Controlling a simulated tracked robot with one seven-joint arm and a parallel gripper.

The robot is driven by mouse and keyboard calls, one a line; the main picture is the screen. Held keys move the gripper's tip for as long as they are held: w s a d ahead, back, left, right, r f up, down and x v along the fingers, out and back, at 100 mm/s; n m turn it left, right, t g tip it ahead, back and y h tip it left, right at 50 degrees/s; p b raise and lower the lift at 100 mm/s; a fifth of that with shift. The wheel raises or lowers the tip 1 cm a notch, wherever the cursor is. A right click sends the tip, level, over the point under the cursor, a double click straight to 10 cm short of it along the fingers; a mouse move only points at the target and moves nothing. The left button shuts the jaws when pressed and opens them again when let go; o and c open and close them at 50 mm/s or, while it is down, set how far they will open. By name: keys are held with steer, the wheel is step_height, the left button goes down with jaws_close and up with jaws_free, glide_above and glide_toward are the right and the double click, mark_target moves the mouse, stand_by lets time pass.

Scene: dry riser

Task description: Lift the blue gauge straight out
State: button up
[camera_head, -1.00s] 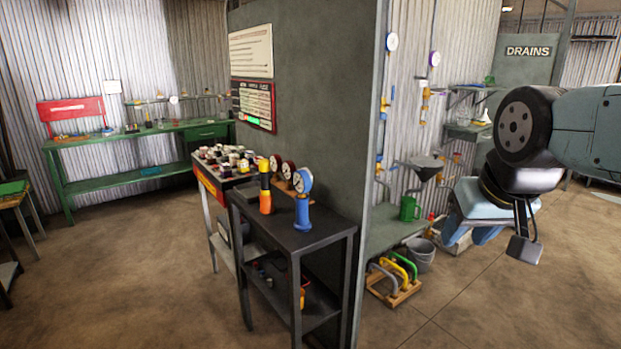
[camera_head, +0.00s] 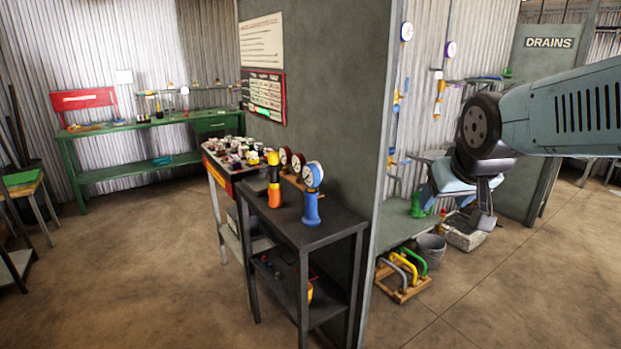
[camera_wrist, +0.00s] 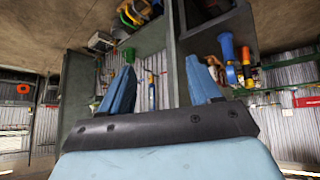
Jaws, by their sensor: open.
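The blue gauge (camera_head: 312,196) has a blue body and a round white dial. It stands upright on the dark bench (camera_head: 330,232), near its right end. It also shows in the wrist view (camera_wrist: 227,47), right of the fingers and partly overlapped by other items. My gripper (camera_head: 452,190) is well to the right of the gauge, past the grey partition's edge, and not touching it. In the wrist view my gripper (camera_wrist: 161,78) has its two blue fingers spread, with nothing held between them.
An orange and black torch-like item (camera_head: 274,180) stands just left of the gauge. Red-rimmed gauges (camera_head: 297,165) are close behind. The grey partition (camera_head: 340,110) rises behind the bench and sticks out towards my arm. Open floor (camera_head: 160,270) lies in front and left.

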steer(key=w+a+f+n+t, duration=0.1)
steer(key=w+a+f+t, duration=0.1)
steer(key=w, duration=0.8)
steer(key=n+t+y, duration=0.5)
steer(key=y, duration=0.6)
glide_toward(311, 173)
steer(key=x, duration=0.4)
steer(key=d+f+x, duration=0.1)
steer(key=x, duration=0.1)
steer(key=shift+w, duration=0.3)
steer(key=shift+x, duration=3.1)
steer(key=shift+w+d+f, duration=0.1)
steer(key=shift+d+f, duration=0.05)
steer(key=shift+d, duration=0.05)
steer(key=c, duration=1.1)
